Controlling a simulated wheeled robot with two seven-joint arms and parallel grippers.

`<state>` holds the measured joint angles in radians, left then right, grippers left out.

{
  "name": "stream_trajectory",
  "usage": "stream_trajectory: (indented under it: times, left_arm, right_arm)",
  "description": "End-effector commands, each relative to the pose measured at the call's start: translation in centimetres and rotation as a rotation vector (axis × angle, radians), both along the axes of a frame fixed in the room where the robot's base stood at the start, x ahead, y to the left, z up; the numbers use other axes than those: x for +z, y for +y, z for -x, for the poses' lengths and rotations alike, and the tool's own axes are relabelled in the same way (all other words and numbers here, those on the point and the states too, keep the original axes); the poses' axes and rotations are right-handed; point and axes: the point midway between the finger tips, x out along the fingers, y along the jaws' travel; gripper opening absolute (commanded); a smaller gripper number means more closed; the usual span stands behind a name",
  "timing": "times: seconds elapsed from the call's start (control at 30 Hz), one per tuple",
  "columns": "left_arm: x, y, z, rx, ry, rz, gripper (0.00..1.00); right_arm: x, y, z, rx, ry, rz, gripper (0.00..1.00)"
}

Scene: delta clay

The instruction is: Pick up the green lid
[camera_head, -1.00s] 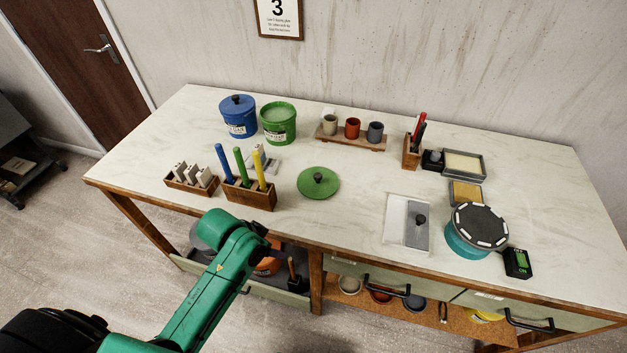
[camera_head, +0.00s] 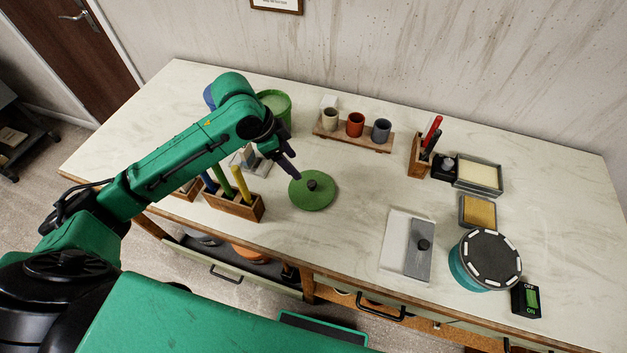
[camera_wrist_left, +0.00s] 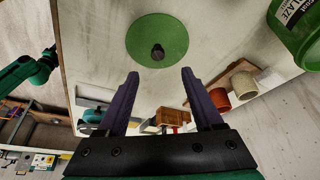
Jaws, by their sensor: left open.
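The green lid (camera_head: 313,190) is a flat round disc with a dark knob on top. It lies on the pale worktop, in front of the green tub. It also shows in the left wrist view (camera_wrist_left: 172,35), with its knob beyond the fingertips and between their lines. My left gripper (camera_head: 291,166) is above the worktop at the lid's upper-left side, tilted down and apart from the knob. In the left wrist view its two fingers (camera_wrist_left: 160,77) are spread with nothing between them. My right gripper is not in view.
The wooden block with upright coloured handles (camera_head: 236,203) stands left of the lid. The green tub (camera_head: 276,104) is behind it, and my arm hides most of the blue tub (camera_head: 209,97). A rack of cups (camera_head: 354,137) stands at the back.

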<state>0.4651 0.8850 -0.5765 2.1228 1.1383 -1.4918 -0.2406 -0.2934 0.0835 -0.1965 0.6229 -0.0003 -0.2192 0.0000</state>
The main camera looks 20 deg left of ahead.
Motion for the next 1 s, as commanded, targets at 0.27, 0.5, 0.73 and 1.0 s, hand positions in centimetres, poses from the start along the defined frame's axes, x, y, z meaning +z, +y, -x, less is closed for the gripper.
stream_trajectory:
  times: [0.27,0.5,0.73,1.0]
  left_arm:
    - [-5.0,-2.0,-1.0,0.000,0.000,0.001,0.68]
    - [-8.8,-3.5,-1.9,0.001,0.001,0.001,0.68]
    - [-9.9,-3.7,-2.1,-0.001,-0.004,-0.001,0.68]
    - [-9.9,-3.7,-2.1,-0.001,-0.004,-0.001,0.00]
  right_arm:
    - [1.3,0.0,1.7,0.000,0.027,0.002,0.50]
    - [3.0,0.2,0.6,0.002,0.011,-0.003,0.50]
    - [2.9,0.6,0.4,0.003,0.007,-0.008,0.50]
    - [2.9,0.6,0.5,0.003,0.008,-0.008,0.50]
